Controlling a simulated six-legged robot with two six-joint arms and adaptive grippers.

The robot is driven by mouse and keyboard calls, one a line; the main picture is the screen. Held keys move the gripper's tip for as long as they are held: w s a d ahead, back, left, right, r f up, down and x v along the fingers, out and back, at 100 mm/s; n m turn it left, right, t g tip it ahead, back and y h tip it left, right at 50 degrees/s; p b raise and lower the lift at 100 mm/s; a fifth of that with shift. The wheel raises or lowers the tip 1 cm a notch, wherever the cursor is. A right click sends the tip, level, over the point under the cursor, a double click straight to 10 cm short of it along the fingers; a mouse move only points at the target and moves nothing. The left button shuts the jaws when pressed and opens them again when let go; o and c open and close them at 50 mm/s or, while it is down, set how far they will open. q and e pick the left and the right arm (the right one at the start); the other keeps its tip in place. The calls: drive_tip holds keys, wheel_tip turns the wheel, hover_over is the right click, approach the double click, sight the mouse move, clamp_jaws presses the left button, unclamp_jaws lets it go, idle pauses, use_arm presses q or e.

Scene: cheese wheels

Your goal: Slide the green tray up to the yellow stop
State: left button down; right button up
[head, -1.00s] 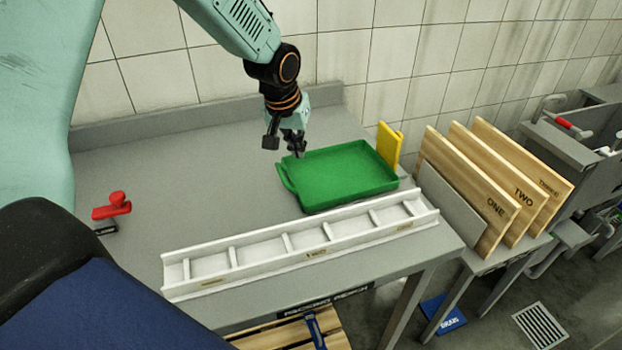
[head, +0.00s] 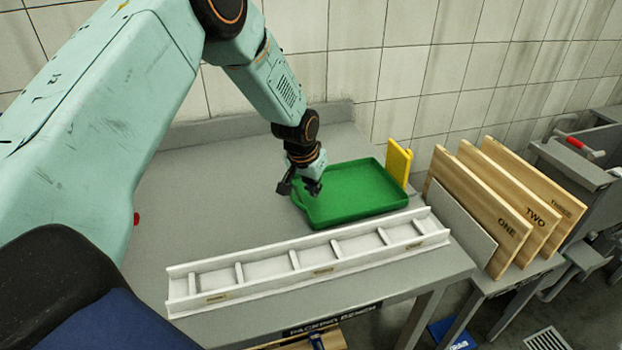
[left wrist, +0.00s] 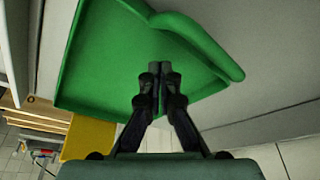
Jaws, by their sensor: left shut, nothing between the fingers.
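The green tray (head: 360,194) lies flat on the grey bench, its handle end to the left. The yellow stop (head: 399,163) stands upright at the bench's right end, just beyond the tray's far right side. They look close together; I cannot tell whether they touch. My left gripper (head: 313,188) points down at the tray's left end, empty. In the left wrist view, its shut fingers (left wrist: 160,75) appear over the inside of the tray (left wrist: 110,70) near the handle wall, and the yellow stop (left wrist: 88,140) is at lower left. Contact is unclear. My right gripper is not in view.
A white slotted rail (head: 310,262) runs along the bench's front, close to the tray. Wooden boards (head: 500,215) stand upright on a side table to the right. A tiled wall is behind. The bench left of the tray is largely clear.

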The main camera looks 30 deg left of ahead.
use_arm(q)
drive_tip(key=shift+s+r+p, duration=0.25)
drive_tip(key=shift+s+p, duration=0.15)
drive_tip(key=shift+s, duration=0.65)
drive_tip(key=shift+s+d, duration=0.15)
drive_tip(key=shift+s, duration=0.75)
drive_tip(key=shift+f, duration=0.1)
drive_tip(key=shift+s, duration=0.1)
